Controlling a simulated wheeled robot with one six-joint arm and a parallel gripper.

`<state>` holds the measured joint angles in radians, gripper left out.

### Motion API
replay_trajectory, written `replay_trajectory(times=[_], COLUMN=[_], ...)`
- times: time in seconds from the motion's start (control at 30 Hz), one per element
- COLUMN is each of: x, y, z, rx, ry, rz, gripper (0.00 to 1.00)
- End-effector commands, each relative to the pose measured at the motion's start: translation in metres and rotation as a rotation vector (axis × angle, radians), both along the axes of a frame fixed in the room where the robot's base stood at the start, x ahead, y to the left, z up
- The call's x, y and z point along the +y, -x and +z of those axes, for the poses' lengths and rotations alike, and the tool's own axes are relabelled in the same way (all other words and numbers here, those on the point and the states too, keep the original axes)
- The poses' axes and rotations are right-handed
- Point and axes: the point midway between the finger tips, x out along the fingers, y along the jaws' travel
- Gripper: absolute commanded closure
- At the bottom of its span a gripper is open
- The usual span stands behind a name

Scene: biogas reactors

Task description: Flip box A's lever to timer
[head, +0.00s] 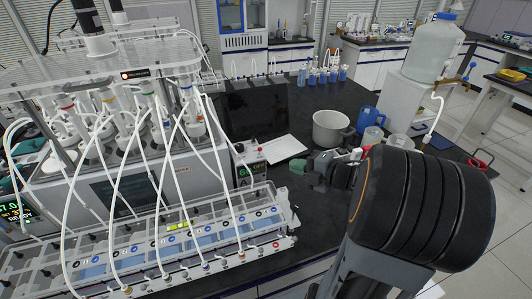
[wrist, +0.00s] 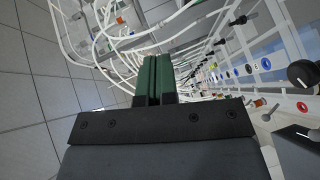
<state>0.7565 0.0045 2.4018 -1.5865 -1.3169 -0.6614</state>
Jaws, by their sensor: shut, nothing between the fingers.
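A small control box (head: 243,170) with a lit green digit and a red knob on top stands at the right end of the reactor bench, left of my gripper. It may be box A, but no label is readable, and I cannot make out its lever's position. My gripper (head: 297,166) has green fingers and is in front of the dark bench top, apart from the box. In the wrist view my gripper (wrist: 153,80) has its fingers together with nothing between them.
A rack (head: 180,240) with many white tubes fills the left front. A white tablet-like plate (head: 280,149), a pot (head: 332,128) and a blue jug (head: 367,119) are on the dark bench. A black knob (wrist: 302,74) is at the right in the wrist view.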

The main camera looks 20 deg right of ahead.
Motion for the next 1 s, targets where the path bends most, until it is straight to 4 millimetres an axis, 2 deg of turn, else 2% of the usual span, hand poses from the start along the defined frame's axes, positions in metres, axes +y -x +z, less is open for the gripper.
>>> replay_trajectory(times=[0.47, 0.67, 1.0], x=[0.003, 0.020, 0.058], y=[-0.004, -0.025, -0.075], z=[0.000, -0.005, -0.018], rx=[-0.005, -0.003, -0.002], ry=[0.006, 0.005, 0.005], rz=[0.002, 0.005, 0.004], gripper=[1.00, 1.00, 1.00])
